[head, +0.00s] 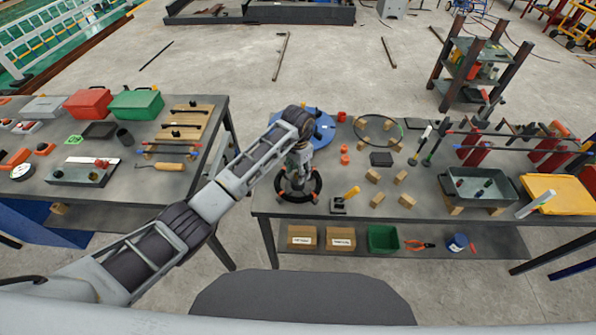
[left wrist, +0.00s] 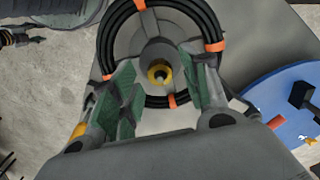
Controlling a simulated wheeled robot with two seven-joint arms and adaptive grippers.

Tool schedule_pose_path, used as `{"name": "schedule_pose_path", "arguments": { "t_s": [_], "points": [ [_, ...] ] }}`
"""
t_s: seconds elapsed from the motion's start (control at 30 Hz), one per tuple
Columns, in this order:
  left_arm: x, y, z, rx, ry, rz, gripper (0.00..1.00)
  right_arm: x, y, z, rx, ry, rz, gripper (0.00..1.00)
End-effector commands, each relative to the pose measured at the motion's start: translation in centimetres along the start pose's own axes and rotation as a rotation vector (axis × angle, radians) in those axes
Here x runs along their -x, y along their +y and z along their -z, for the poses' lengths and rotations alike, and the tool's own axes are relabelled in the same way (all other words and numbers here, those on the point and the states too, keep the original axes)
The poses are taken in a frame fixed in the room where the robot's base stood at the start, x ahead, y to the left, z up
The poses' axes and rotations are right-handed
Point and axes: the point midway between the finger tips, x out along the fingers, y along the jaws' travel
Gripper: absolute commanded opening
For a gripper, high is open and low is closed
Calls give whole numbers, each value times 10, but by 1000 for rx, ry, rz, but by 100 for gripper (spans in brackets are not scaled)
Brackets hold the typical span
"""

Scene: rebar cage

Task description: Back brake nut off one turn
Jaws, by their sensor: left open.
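A black coil with orange ties (head: 313,187) lies on the right-hand table near its left end. In the left wrist view the coil (left wrist: 112,45) sits around a grey hub (left wrist: 158,50). A brass-coloured nut (left wrist: 159,73) with a dark centre shows at the hub's middle. My left gripper (head: 298,172) is above the coil, pointing down. In the left wrist view its green-padded fingers (left wrist: 160,88) are apart, one on each side of the nut, with a gap to it. Whether the fingertips reach down to the nut's height cannot be told. My right gripper is not in view.
A blue disc (head: 325,130) lies just behind the coil. A dark tray (head: 482,187) stands further right. The left table (head: 125,205) is across a gap.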

Motion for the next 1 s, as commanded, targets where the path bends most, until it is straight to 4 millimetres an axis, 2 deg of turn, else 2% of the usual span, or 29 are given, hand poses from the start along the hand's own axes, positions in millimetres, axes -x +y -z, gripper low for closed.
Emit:
{"name": "schedule_pose_path", "arguments": {
  "t_s": [0.27, 0.7, 1.0],
  "points": [
    [27, 0, 1, -1, 4, 1, 46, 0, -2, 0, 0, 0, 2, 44],
    [91, 0, 1, 0, 3, 1, 46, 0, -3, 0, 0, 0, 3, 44],
    [115, 0, 1, 0, 3, 1, 46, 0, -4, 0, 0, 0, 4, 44]
  ]
}}
